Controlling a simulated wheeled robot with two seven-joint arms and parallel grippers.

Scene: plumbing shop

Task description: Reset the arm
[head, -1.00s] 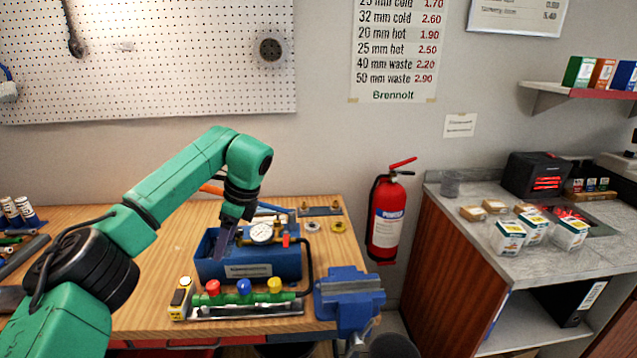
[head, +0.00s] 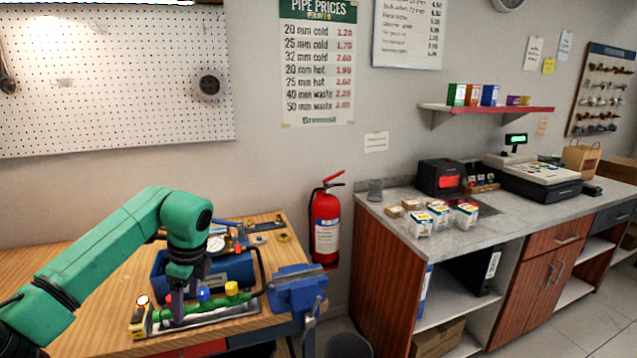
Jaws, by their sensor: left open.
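My left arm comes in from the left over the wooden workbench (head: 95,262). Its gripper (head: 180,318) points down at the manifold (head: 218,312) with coloured caps, in front of the blue test pump box (head: 236,270). The fingers are open, and I see nothing held between them. They overlap the left part of the manifold in the picture; I cannot tell whether they touch it. The red cap is hidden behind the gripper. My right gripper is not in view.
A yellow tape measure (head: 138,318) stands left of the manifold. A blue vise (head: 298,290) is at the bench's right edge. A red fire extinguisher (head: 326,228) hangs on the wall. A counter (head: 470,232) with small boxes is at right.

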